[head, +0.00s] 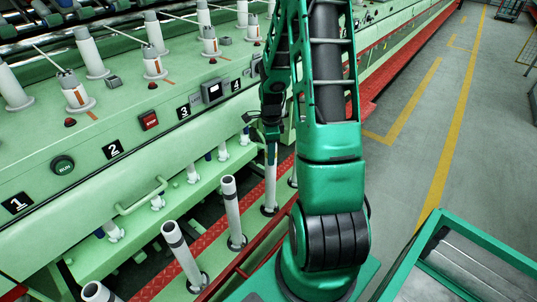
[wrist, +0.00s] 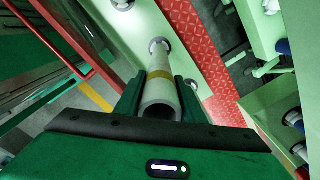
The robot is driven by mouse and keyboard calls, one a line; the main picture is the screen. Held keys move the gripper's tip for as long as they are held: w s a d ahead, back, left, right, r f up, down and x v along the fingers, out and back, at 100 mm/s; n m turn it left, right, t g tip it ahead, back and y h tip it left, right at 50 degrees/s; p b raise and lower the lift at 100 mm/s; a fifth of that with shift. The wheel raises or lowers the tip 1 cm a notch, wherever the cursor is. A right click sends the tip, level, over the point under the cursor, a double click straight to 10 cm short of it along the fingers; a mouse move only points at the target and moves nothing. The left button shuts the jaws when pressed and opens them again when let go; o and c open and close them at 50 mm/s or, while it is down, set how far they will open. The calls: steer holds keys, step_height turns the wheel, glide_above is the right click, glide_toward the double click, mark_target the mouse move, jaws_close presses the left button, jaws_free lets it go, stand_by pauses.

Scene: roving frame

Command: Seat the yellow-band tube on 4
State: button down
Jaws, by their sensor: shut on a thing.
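The yellow-band tube (wrist: 159,86) is a pale hollow tube with a yellow ring. In the wrist view it lies between the two fingers of my gripper (wrist: 160,102), which is shut on it. Its far end meets a round collar (wrist: 158,45); I cannot tell whether they touch. In the head view my gripper (head: 271,140) is over a pale upright tube (head: 270,184) in the row along the red strip; no yellow band shows there. The label 4 (head: 236,84) is on the green machine panel just left of my arm. The position below it is partly hidden by my gripper.
Dark-banded tubes (head: 182,252) and (head: 232,210) stand on the near rail. Short pegs (head: 192,174) line the machine's lower ledge. A green handle (head: 141,197) projects from the panel. A green-framed cart (head: 437,230) stands at right. The grey floor (head: 400,130) beyond is clear.

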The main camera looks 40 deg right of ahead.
steer(key=shift+f, duration=1.1)
stand_by(0.4)
steer(key=shift+c, duration=2.3)
jaws_free()
steer(key=shift+r, duration=0.15)
step_height(320, 180, up, 10)
steer(key=shift+r, duration=0.25)
